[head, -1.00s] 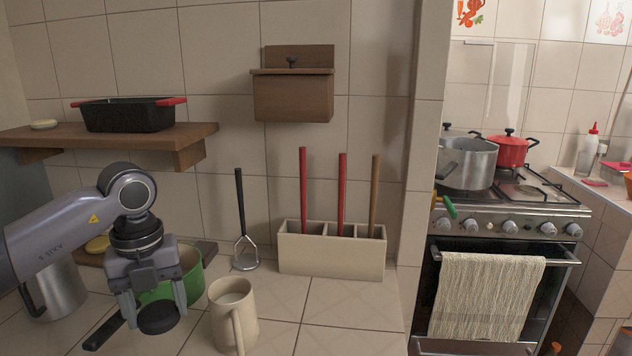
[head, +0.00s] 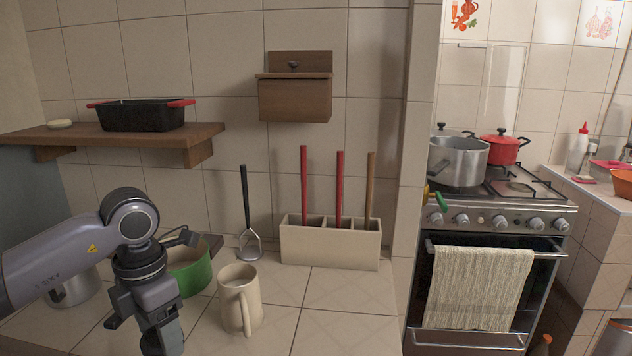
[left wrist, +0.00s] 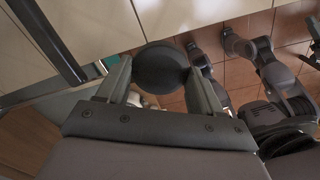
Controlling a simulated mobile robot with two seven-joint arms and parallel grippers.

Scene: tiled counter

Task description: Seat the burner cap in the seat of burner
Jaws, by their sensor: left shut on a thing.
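The burner cap (left wrist: 160,69) is a dark round disc, held between the two fingers of my left gripper (left wrist: 160,85) in the left wrist view. In the head view my left gripper (head: 162,340) is low at the bottom edge, in front of the green pot, and the cap cannot be made out there. The stove (head: 490,215) stands at the right, well away from this gripper. A round burner (head: 521,187) shows at the right of its top; its seat is too small to tell in detail. My right gripper is not in the head view.
A beige mug (head: 240,300), a green pot (head: 192,275) and a metal jug (head: 75,288) stand on the tiled counter near my left arm. A utensil holder (head: 330,245) is behind. A wall end (head: 418,150) separates the counter from the stove. A large grey pot (head: 458,162) occupies the stove's left side.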

